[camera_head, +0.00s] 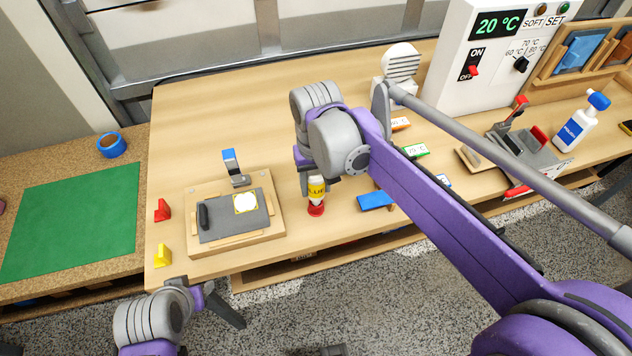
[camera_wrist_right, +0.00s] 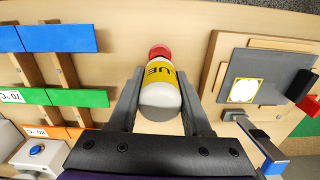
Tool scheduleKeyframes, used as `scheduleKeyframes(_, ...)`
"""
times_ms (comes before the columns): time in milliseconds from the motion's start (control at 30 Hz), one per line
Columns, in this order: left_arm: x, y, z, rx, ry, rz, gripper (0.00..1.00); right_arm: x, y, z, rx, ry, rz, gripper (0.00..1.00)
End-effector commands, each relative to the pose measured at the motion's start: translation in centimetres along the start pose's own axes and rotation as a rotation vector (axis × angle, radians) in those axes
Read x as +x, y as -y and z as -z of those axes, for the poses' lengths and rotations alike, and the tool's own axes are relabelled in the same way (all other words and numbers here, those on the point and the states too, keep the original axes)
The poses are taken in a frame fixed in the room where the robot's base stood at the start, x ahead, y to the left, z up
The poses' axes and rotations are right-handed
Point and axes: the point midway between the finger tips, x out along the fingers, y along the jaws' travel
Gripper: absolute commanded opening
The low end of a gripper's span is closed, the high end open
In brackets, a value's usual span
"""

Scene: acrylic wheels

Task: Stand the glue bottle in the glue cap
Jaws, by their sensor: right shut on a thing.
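The glue bottle (camera_head: 316,188), white with a yellow label, is gripped by my right gripper (camera_head: 311,186), its fingers along both sides. It also shows between the fingers in the right wrist view (camera_wrist_right: 160,88). The red glue cap (camera_head: 316,209) is directly below the bottle, near the front edge of the table, and shows past the bottle's far end in the right wrist view (camera_wrist_right: 159,51). The bottle looks upright and in line with the cap. I cannot tell whether it is seated in it.
Left of the bottle is a wooden board with a grey plate (camera_head: 233,222). A blue block (camera_head: 375,200) lies to the right. Green (camera_wrist_right: 78,97) and orange blocks lie in a wooden rack. A white temperature unit (camera_head: 487,50) stands at the back right.

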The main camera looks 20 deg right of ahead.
Motion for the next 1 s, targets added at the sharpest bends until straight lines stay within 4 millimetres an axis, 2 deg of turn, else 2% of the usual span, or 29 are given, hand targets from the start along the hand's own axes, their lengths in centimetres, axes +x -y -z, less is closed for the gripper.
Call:
scheduleKeyframes(733,1.1,0.0,-1.1,0.000,0.008,0.000,0.50,2.0,0.0,0.0,0.000,0.000,0.000,0.00)
scheduleKeyframes(1000,1.0,0.0,-1.0,0.000,0.008,0.000,0.50,1.9,0.0,0.0,0.000,0.000,0.000,0.00)
